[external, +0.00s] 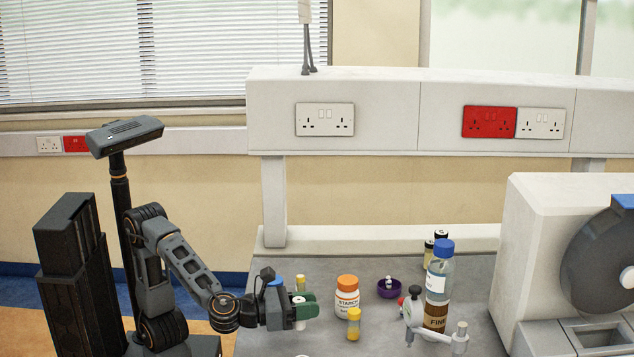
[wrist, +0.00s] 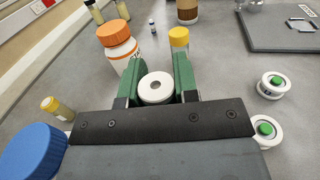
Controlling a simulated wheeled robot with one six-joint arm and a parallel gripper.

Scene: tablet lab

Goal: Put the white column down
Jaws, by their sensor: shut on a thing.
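The white column (wrist: 155,90) shows from above as a round white top with a hole in its middle. It is between the two green jaws of my gripper (wrist: 157,84), which is shut on it. In the external view my gripper (external: 303,307) is low over the grey bench, and a small part of the column (external: 300,324) shows below the jaws. Whether the column's foot touches the bench cannot be told.
An orange-capped starch bottle (external: 347,298) and a yellow-capped vial (external: 353,324) stand just beyond the jaws. A blue-capped bottle (external: 439,275) and purple dish (external: 388,289) are farther right. Two white pieces with green centres (wrist: 272,86) (wrist: 265,130) lie right in the wrist view.

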